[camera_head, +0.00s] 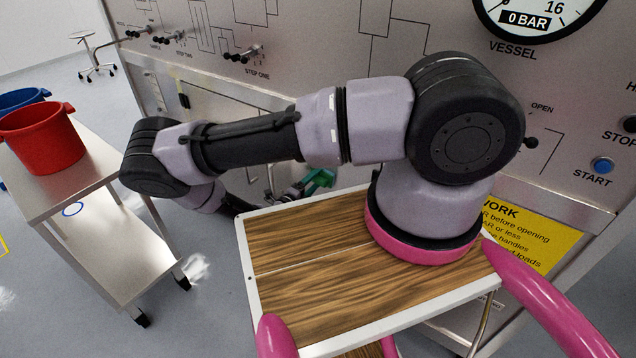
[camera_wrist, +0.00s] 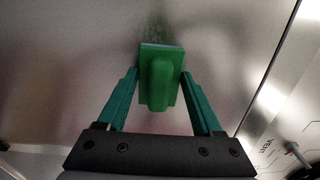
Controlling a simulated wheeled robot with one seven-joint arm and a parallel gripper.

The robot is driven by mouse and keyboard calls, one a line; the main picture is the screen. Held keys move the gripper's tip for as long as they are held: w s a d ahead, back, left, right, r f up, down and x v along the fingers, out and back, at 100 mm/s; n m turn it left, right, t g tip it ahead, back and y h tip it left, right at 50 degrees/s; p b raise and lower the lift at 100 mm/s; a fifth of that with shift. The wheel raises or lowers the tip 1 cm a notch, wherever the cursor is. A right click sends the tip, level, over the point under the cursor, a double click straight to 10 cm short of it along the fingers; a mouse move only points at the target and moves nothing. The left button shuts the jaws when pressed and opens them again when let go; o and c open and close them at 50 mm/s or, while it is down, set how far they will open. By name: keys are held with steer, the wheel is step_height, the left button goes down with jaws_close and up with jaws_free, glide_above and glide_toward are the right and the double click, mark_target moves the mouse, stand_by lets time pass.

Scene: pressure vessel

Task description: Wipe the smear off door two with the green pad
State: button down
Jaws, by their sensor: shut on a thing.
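My gripper (camera_wrist: 158,82) is shut on the green pad (camera_wrist: 160,88) by its raised grip, with a green finger on each side. The pad is at a grey metal panel (camera_wrist: 70,60), which I take to be door two; I cannot tell whether it touches the surface. A dark, speckled smear (camera_wrist: 157,30) shows on the panel just above the pad, and the pad may hide part of it. In the head view my gripper (camera_head: 318,182) is low in front of the vessel front, partly hidden behind my arm and the wooden-topped surface.
A panel edge (camera_wrist: 268,75) runs along the right of the wrist view, with a small lever beyond it. A trolley (camera_head: 100,185) carrying a red bucket (camera_head: 42,140) stands at the left. The vessel front (camera_head: 300,40) bears levers, a gauge and a blue start button (camera_head: 602,165).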

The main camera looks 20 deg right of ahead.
steer(key=w+a, duration=0.4)
steer(key=w, duration=0.2)
steer(key=shift+w+a, duration=0.15)
steer(key=shift+a, duration=0.15)
stand_by(0.3)
steer(key=v, duration=0.6)
stand_by(0.5)
steer(key=shift+a, duration=0.1)
steer(key=shift+v, duration=1.5)
